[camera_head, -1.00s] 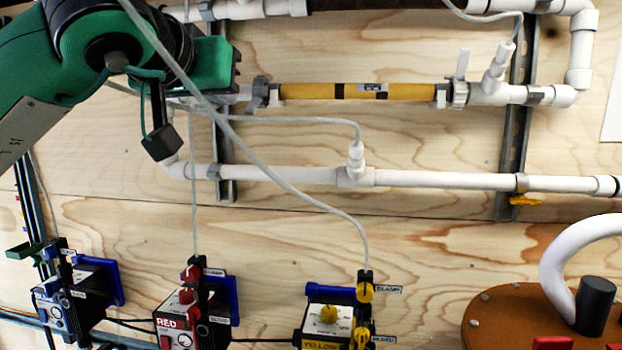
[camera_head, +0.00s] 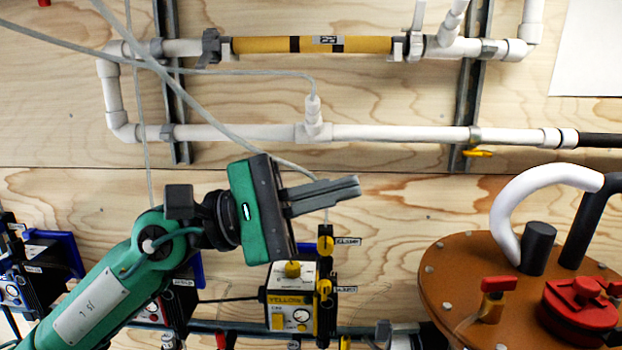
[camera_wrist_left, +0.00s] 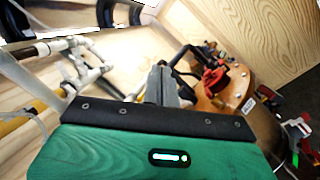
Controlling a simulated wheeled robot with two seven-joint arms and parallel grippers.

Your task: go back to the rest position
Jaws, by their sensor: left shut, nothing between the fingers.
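My left gripper (camera_head: 340,190) is in the middle of the head view, its arm coming up from the lower left. Its grey fingers are together with nothing between them and point right, in front of the wooden wall. The fingers also show in the left wrist view (camera_wrist_left: 162,84), beyond the green gripper body. The gripper is below the white pipes and above the yellow-labelled box (camera_head: 291,300); it seems clear of both. My right gripper is not in view.
A yellow filter tube (camera_head: 270,45) sits in the upper white piping (camera_head: 400,133) on the wall. A brown round lid (camera_head: 450,265) with red valves and a white curved pipe (camera_head: 505,210) stands at right. Grey hoses cross the upper left. Control boxes line the lower left.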

